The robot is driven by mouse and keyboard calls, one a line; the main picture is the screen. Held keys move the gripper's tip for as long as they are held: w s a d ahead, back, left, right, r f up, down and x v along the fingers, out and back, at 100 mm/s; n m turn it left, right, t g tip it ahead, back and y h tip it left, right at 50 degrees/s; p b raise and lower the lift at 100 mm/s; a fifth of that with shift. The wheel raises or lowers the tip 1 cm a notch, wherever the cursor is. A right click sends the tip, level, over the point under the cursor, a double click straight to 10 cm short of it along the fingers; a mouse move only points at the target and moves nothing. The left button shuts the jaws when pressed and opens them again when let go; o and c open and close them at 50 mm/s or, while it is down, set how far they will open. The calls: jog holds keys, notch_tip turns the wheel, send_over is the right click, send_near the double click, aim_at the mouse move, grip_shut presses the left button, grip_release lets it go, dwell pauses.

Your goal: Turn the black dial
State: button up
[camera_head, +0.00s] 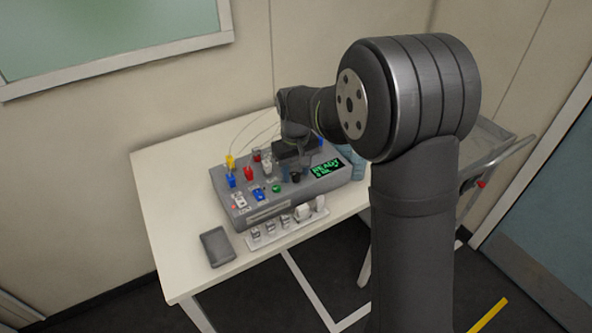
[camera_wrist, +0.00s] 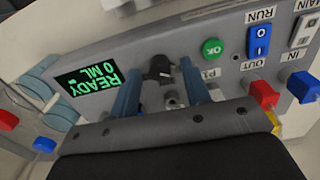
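The black dial (camera_wrist: 160,67) sits on the grey control box (camera_wrist: 150,38), between the green display and the green OK button in the wrist view. In the head view the dial (camera_head: 296,178) shows small and dark below my gripper. My gripper (camera_wrist: 162,70) is open, with one blue finger on each side of the dial. Gaps show between the fingers and the dial in the wrist view; I cannot tell how far the tips are from the panel. Nothing is held. The dial's lower part is partly hard to make out.
The display (camera_wrist: 92,80) reads READY and 0 ML. The green OK button (camera_wrist: 212,48) and blue RUN switch (camera_wrist: 259,38) are near the right finger. Red (camera_wrist: 264,94) and blue (camera_wrist: 303,87) connectors stick out farther right. A dark flat device (camera_head: 217,246) lies on the white table (camera_head: 165,205).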

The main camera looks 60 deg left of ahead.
aim_at(295, 175)
notch_tip(295, 175, up, 17)
jog(key=shift+s+r, duration=0.15)
jog(key=shift+r, duration=0.05)
dwell(0.5)
jog(key=shift+f, duration=0.1)
dwell(0.4)
notch_tip(295, 175, down, 17)
jog(key=shift+f, duration=0.2)
dwell(0.4)
jog(key=shift+r, duration=0.15)
